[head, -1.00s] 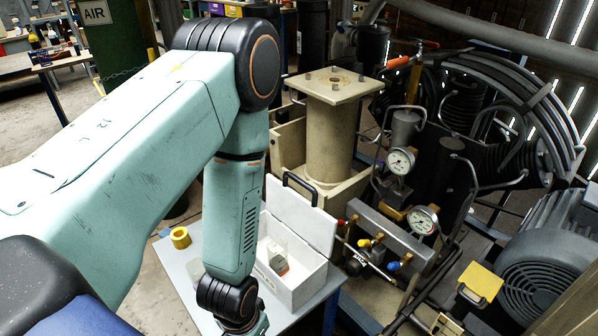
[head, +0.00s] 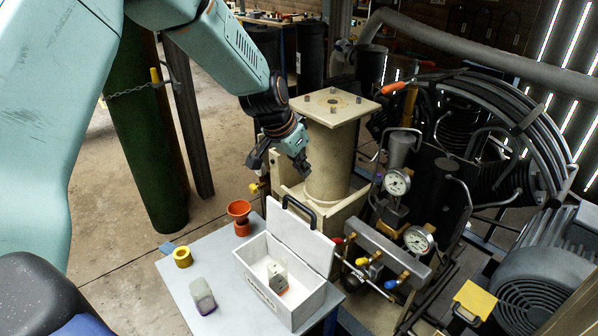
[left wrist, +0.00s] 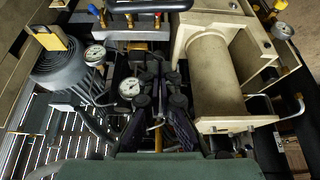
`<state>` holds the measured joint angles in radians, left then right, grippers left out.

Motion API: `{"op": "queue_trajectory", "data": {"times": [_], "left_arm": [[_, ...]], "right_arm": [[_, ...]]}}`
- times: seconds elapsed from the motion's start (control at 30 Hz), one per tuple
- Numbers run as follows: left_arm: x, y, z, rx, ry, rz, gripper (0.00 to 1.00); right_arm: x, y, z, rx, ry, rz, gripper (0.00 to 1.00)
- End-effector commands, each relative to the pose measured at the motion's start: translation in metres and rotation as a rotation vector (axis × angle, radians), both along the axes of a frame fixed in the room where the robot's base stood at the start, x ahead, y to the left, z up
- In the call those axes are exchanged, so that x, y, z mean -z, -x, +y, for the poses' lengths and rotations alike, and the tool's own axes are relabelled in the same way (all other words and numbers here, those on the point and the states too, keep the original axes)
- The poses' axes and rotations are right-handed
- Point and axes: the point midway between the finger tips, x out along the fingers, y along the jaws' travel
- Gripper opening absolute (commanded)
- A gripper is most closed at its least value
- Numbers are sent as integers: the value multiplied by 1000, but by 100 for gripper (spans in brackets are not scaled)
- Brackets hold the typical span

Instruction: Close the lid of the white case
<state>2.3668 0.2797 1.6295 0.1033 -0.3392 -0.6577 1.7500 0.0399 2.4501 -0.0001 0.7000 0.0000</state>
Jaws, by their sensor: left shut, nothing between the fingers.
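The white case (head: 250,270) stands on the table with its lid (head: 305,242) open and upright. The lid's black handle (head: 299,211) sticks up at its top edge. A small white and dark item with orange on it (head: 277,280) lies inside the case. My left gripper (head: 303,168) is shut and empty, above and behind the lid, in front of the beige column. It is clear of the lid. In the left wrist view, my dark fingers (left wrist: 160,80) are close together, and a black bar, seemingly the handle (left wrist: 150,6), shows at the top edge. My right gripper is out of view.
The compressor's beige column (head: 330,160) stands behind the case. A valve manifold (head: 380,248) with gauges stands close to the right.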

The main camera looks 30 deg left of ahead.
Motion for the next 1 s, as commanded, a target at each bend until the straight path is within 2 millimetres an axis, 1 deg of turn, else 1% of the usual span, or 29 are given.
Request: {"op": "queue_trajectory", "data": {"times": [0.03, 0.1, 0.43, 0.53, 0.7, 0.83, 1.0], "left_arm": [[13, -4, -2, 0, -3, 3, 0], [25, -9, -3, 1, -3, 3, 0], [71, -30, -11, 0, -1, 2, 0], [69, -19, -6, -3, 1, 1, 0], [70, -2, -1, -3, 1, 2, 0], [71, 5, 2, -1, -1, 1, 0], [72, 8, 3, -1, -2, 0, 0]], "right_arm": [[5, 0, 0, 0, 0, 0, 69], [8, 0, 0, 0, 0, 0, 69], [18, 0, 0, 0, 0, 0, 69], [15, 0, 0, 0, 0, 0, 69], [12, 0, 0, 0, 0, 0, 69], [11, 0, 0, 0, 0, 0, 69], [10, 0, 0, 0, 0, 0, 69]]}}
